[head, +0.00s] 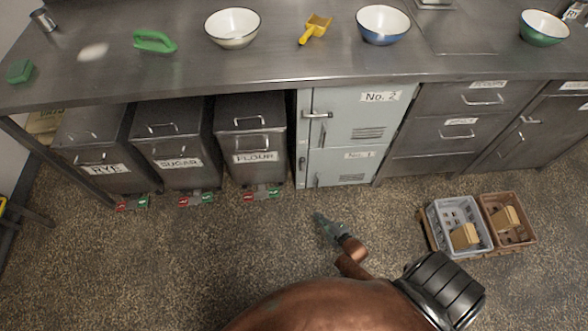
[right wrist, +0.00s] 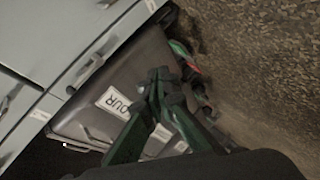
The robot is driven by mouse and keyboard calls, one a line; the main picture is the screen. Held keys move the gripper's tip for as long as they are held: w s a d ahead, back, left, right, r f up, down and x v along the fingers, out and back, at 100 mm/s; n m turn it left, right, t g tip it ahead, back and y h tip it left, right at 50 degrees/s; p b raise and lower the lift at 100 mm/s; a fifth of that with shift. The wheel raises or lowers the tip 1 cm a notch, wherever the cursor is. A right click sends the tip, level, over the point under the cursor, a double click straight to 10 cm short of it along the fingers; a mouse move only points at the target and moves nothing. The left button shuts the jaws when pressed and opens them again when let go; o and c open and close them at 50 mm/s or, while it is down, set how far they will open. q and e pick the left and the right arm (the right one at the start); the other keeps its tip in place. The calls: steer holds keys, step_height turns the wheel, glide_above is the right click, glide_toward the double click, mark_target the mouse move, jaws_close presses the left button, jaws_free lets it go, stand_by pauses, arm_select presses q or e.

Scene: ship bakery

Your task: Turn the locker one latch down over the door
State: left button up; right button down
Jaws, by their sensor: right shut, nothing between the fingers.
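Locker one is the lower pale grey door (head: 345,168), labelled No. 1, under the counter. It looks closed. A small dark latch (head: 302,163) shows on the frame at its left edge; its exact angle is too small to tell. A vertical handle (head: 317,180) is on the door's left side. My right gripper (head: 318,216) is shut and empty, above the floor in front of the locker and apart from it. In the right wrist view its fingertips (right wrist: 160,76) appear in front of the flour bin, with the locker (right wrist: 50,35) at upper left. My left gripper is out of view.
The No. 2 door (head: 345,120) above has a horizontal latch bar (head: 318,115). The flour bin (head: 250,140) stands left of the locker, with pedals at its foot. Two crates (head: 460,222) sit on the floor at right. The floor between is clear.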

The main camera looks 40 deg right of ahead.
arm_select(q)
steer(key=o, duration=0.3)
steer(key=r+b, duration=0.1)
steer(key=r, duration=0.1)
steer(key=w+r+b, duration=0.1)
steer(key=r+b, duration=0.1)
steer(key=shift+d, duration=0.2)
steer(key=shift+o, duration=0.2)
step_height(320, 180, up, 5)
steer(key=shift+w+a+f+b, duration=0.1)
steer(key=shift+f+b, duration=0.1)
steer(key=shift+b, duration=1.05)
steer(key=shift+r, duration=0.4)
arm_select(e)
steer(key=w+d+r+n+t, duration=0.1)
steer(key=w+r+n+t, duration=0.4)
steer(key=w+r, duration=0.5)
steer(key=shift+w+d, duration=0.35)
steer(key=shift+w, duration=0.6)
